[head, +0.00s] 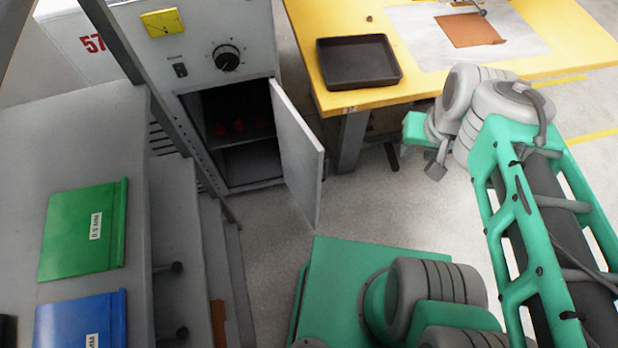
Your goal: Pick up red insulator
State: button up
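Small dark red objects, which look like the red insulators (239,126), stand on a shelf inside the grey cabinet (229,40). They are in shadow, so their shape is hard to make out. The cabinet door (299,150) is open, swung out to the right. My gripper (435,171) is in front of the yellow table, well to the right of the cabinet and apart from the insulators. Only a small grey part of it shows, and its fingers cannot be made out.
The yellow table (430,88) carries a black tray (357,84) and a brown sheet (470,30). A grey bench (100,140) with green (70,235) and blue (65,325) holders stands at left. The floor (270,238) before the cabinet is clear. The open door juts into this space.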

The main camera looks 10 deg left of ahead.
aim_at(219, 129)
jog(key=z, duration=1.5)
jog(key=i, duration=1.4)
jog(key=u, duration=3.75)
